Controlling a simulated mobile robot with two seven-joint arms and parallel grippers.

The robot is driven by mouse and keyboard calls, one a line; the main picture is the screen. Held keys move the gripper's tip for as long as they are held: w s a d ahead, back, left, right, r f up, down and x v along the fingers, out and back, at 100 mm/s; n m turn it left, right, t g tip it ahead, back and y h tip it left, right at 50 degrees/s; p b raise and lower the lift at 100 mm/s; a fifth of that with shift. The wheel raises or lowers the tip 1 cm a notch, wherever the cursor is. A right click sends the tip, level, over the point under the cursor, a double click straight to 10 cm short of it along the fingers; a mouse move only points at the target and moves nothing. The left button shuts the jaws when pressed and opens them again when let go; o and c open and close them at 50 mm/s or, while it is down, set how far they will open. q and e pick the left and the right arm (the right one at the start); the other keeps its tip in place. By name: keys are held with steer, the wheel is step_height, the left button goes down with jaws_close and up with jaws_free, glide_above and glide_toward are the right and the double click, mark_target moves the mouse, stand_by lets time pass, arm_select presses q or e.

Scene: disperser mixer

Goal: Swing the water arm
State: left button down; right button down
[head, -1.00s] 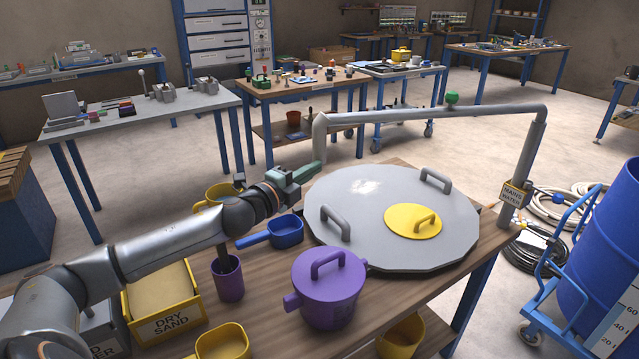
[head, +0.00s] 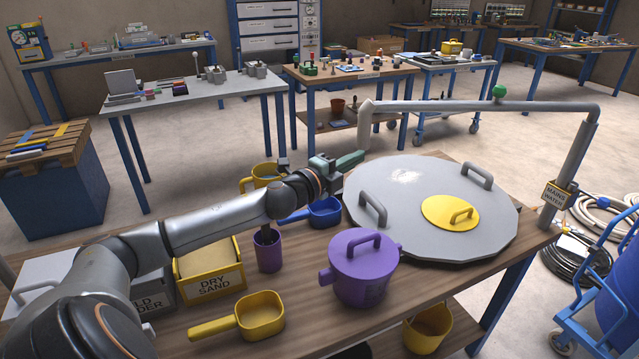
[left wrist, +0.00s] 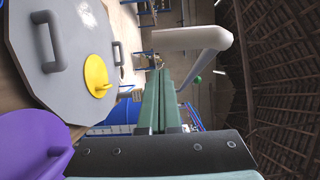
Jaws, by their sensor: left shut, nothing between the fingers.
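The water arm (head: 440,105) is a grey pipe with a green ball knob (head: 499,91). It runs left from an upright post (head: 569,165) at the table's right edge and ends in a down-turned spout (head: 366,125). My left gripper (head: 358,159) is shut and empty, its green fingers at the lower end of the spout, near the lid's left rim. I cannot tell whether they touch the spout. In the left wrist view the shut fingers (left wrist: 158,95) point toward the pipe, with the spout (left wrist: 195,38) large above them. My right gripper is out of view.
A large grey lid (head: 400,225) with handles and a yellow hatch (head: 440,212) lies below the arm. A purple lidded pot (head: 360,270), blue scoop (head: 325,211), yellow scoop (head: 260,315) and dry-sand box (head: 210,270) crowd the table's left and front.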

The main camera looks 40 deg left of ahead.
arm_select(q)
steer(key=s+b, duration=0.1)
steer(key=s, duration=0.9)
steer(key=shift+s+a+f, duration=0.15)
steer(key=shift+s+a, duration=0.05)
steer(key=shift+a, duration=0.05)
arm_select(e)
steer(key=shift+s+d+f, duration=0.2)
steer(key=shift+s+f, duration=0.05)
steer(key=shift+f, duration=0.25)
